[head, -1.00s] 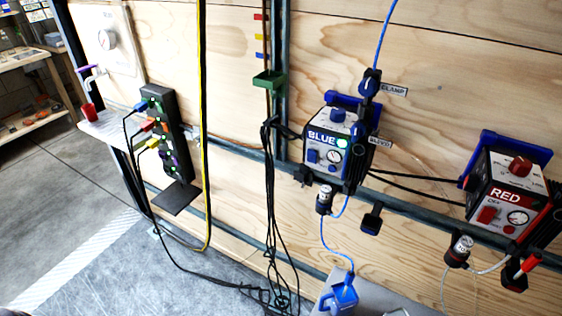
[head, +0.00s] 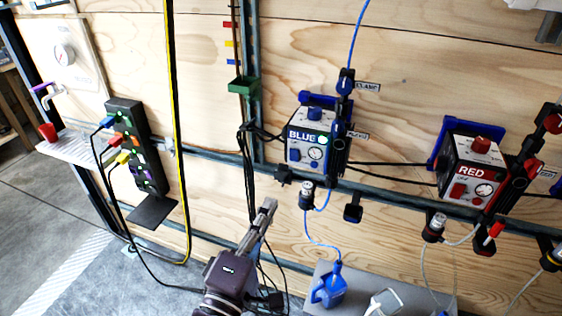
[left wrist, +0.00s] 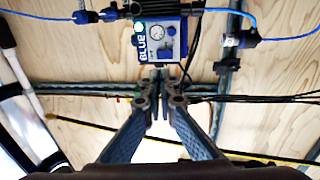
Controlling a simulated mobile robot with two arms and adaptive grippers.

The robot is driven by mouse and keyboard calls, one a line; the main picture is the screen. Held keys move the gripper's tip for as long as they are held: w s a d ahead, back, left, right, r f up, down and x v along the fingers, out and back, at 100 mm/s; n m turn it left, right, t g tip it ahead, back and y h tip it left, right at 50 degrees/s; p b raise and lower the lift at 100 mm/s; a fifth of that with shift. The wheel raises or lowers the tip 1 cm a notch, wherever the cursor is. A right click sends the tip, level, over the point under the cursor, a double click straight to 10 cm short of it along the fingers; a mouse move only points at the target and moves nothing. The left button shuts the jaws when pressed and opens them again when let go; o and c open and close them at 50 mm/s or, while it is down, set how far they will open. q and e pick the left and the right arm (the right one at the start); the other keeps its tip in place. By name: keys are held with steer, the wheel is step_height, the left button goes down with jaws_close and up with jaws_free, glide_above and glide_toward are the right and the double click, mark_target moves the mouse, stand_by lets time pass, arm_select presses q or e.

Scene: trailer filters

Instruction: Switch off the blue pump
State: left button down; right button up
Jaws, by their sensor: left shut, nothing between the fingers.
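The blue pump (head: 309,153) is a white and blue box labelled BLUE, mounted on the wooden wall. A green light (head: 323,140) glows on its front beside the label, and a round gauge and blue controls sit below. In the left wrist view the pump (left wrist: 160,42) is at the top centre, with its green light also lit. My left gripper (head: 268,207) is below and left of the pump, apart from it, pointing up. Its fingers (left wrist: 160,76) are together and empty, just below the pump in the wrist view. My right gripper is not seen.
A red pump (head: 472,168) hangs to the right. A power strip (head: 135,148) with coloured plugs is at the left. A blue jug (head: 329,288) stands on a grey surface below the pump. Black cables, a yellow hose (head: 178,130) and blue tubing run along the wall.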

mark_target(295, 153)
arm_select(q)
steer(key=shift+w, duration=0.1)
steer(key=p+x, duration=0.3)
steer(key=x, duration=0.9)
steer(key=shift+w+d+r, duration=0.1)
steer(key=shift+w+d, duration=0.05)
steer(key=shift+w, duration=0.05)
steer(key=shift+x, duration=0.75)
